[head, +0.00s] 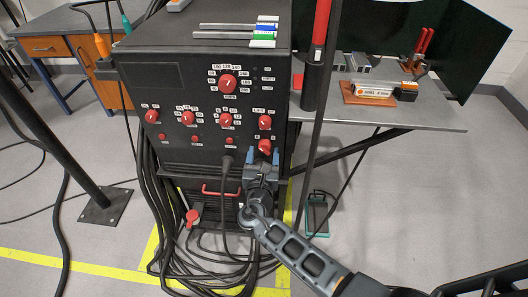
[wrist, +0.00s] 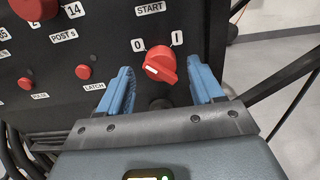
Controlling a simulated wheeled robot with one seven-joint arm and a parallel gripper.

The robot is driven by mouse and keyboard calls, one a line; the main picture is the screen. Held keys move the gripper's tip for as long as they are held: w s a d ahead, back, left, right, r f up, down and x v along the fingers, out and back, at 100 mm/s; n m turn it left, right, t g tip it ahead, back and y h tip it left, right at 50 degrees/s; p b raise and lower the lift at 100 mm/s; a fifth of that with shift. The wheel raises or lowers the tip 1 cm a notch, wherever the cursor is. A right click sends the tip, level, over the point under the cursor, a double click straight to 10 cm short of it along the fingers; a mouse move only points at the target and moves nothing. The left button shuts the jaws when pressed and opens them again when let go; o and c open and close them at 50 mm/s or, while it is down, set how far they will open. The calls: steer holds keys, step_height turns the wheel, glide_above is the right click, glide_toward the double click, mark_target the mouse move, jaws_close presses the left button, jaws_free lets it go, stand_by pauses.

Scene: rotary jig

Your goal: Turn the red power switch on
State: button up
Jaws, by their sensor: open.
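The red power switch (wrist: 160,62) is a round knob with a raised grip and a white mark, low on the right of the black machine's front. The labels 0 and I stand above it, 0 at left and I at right. I cannot tell for sure which label it points to. In the head view the switch (head: 265,146) shows just above my gripper (head: 260,160). In the wrist view my gripper (wrist: 162,82) is open, its blue fingers to the left and right of the knob, with visible gaps on both sides.
The black machine (head: 150,72) carries several other red knobs and small buttons left of the switch. A black cable (head: 227,165) plugs in just left of my gripper. A grey side table (head: 435,115) stands at right. Cables lie on the floor below.

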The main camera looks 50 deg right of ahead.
steer(key=shift+w+d, duration=0.35)
steer(key=shift+d, duration=0.2)
steer(key=c, duration=1.1)
